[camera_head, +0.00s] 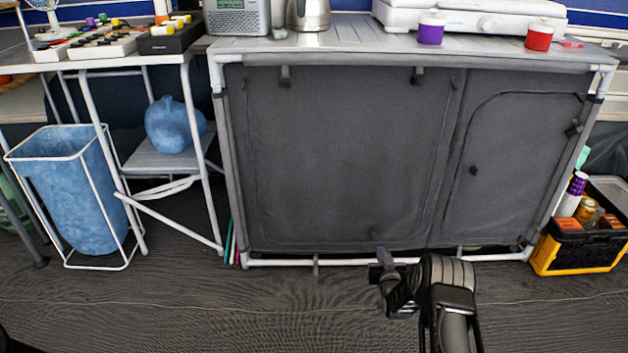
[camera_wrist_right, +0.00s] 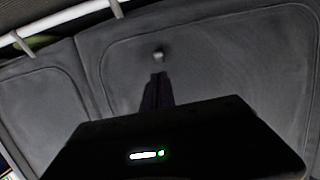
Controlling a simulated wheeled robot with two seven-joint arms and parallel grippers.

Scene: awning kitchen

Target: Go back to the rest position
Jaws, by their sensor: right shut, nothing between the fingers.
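My right gripper (camera_head: 381,256) shows in the head view, low in front of the grey fabric cabinet (camera_head: 340,160). Its fingers are shut and hold nothing. In the right wrist view the closed dark fingers (camera_wrist_right: 157,92) point at the grey fabric front of the cabinet, close to a small round knob (camera_wrist_right: 158,55) in the picture. Whether they touch the fabric cannot be told. My left gripper is not in view.
On the cabinet top stand a radio (camera_head: 237,17), a metal kettle (camera_head: 309,14), a purple jar (camera_head: 431,29) and a red jar (camera_head: 539,37). A blue bin (camera_head: 75,190) stands left, a black-and-yellow crate (camera_head: 571,254) right. The floor in front is clear.

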